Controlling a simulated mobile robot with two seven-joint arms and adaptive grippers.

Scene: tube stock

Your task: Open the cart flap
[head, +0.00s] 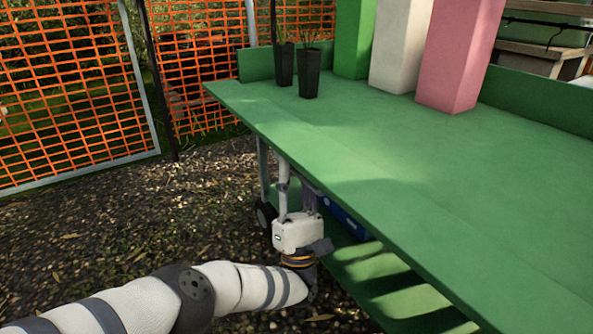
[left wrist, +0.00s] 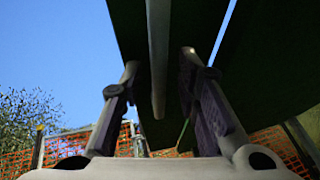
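The green cart (head: 330,140) fills the right of the head view. A lengthwise seam runs along its flat top near the front edge; I cannot tell for certain which panel is the flap. My left gripper (head: 295,180) points upward below the cart's front edge, its fingertips partly hidden by the top. In the left wrist view my left gripper (left wrist: 159,57) has its fingers apart. A pale bar (left wrist: 158,60) shows between them, under the dark underside (left wrist: 180,20). I cannot tell whether the fingers touch anything. My right gripper is not in view.
Black pots (head: 309,75) and green, white (head: 400,45) and pink (head: 460,55) blocks stand on the cart top. Orange mesh fencing (head: 70,90) stands behind. Open ground lies left of the cart.

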